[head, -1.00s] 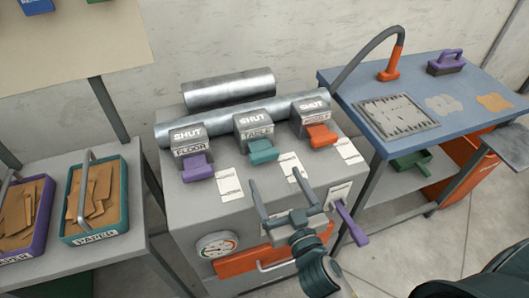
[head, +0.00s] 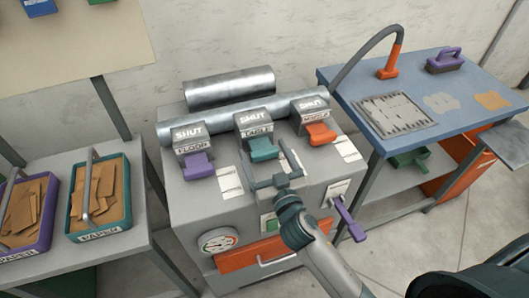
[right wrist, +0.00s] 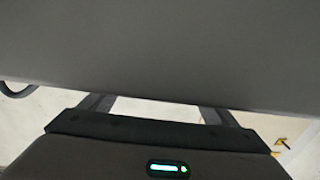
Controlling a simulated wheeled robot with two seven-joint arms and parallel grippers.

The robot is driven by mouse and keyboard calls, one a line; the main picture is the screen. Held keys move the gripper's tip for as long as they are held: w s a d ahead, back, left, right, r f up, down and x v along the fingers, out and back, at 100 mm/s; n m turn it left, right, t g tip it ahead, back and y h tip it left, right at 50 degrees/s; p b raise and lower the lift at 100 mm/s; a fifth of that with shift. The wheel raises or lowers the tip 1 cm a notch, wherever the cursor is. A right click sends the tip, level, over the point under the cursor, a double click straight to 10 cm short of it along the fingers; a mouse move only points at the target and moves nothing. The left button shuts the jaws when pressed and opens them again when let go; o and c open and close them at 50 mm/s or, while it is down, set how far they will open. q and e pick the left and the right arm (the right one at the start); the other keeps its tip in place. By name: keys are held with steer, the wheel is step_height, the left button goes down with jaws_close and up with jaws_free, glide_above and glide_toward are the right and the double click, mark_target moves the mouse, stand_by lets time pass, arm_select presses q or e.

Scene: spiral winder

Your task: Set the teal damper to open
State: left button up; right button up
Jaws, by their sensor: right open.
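The teal damper (head: 264,149) is the middle one of three on top of the grey machine. Its label reads SHUT and its teal handle sticks out toward me. My right gripper (head: 270,166) is open and empty, its two fingers spread just in front of and below the teal handle. I cannot tell whether the fingers touch it. In the right wrist view a broad grey surface fills the top and hides the fingertips; the finger bases (right wrist: 155,108) show wide apart. My left gripper is not in view.
A purple-handled damper (head: 198,166) stands left and an orange-handled one (head: 321,133) right, both marked SHUT. A purple lever (head: 350,220), gauge (head: 218,241) and orange drawer (head: 262,254) are on the machine's front. Paper trays (head: 100,236) stand left, a blue bench (head: 450,115) right.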

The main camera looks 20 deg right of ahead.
mark_target(266, 157)
steer(key=c, duration=1.5)
steer(key=shift+s+d, duration=0.1)
steer(key=shift+s, duration=2.8)
steer(key=shift+f, duration=0.1)
steer(key=o, duration=1.5)
steer(key=shift+s, duration=0.2)
